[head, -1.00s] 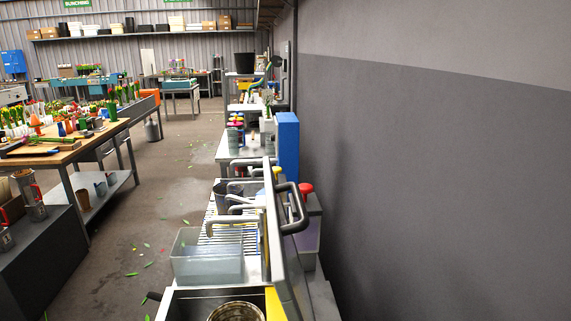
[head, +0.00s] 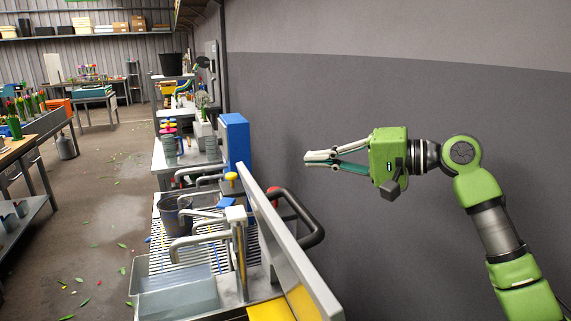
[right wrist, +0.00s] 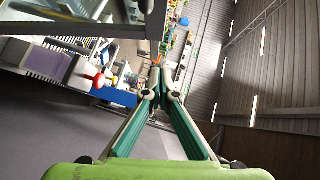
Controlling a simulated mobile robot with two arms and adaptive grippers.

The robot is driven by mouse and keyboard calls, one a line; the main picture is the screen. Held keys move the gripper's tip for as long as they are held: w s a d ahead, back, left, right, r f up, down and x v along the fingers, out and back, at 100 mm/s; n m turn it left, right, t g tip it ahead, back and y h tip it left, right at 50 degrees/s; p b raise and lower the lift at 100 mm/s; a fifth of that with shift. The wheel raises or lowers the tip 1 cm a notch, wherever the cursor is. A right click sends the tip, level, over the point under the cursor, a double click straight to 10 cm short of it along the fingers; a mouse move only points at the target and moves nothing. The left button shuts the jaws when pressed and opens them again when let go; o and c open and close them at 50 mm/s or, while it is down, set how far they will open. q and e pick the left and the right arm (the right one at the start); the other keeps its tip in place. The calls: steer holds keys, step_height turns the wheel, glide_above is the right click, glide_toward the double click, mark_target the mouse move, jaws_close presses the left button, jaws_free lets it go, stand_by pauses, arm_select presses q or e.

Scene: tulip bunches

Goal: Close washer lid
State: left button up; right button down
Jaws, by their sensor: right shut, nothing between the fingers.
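The washer lid (head: 287,258) stands open, raised on edge, in the lower middle of the head view. Its dark bar handle (head: 308,222) sticks out on the wall side. The washer body below is mostly cut off by the bottom edge. My right gripper (head: 307,158) is shut and empty, pointing left in front of the grey wall, above the handle in the picture and apart from it. In the right wrist view my closed fingertips (right wrist: 157,66) hold nothing, and a framed panel, perhaps the lid (right wrist: 85,27), crosses the upper left. My left gripper is not in view.
A sink counter with a grey basin (head: 178,300), a dark bucket (head: 176,214) and bent taps lies left of the lid. A blue cabinet (head: 236,143) stands behind. The grey wall (head: 420,100) bounds the right side; the floor at left is mostly clear.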

arm_select(q)
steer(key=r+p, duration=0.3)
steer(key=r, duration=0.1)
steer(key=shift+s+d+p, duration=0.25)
steer(key=shift+p, duration=0.1)
arm_select(e)
steer(key=s+a+f+x, duration=0.1)
steer(key=s+x, duration=0.1)
steer(key=x, duration=1)
steer(key=shift+s, duration=0.2)
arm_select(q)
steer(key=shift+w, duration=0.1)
arm_select(e)
steer(key=shift+r, duration=0.1)
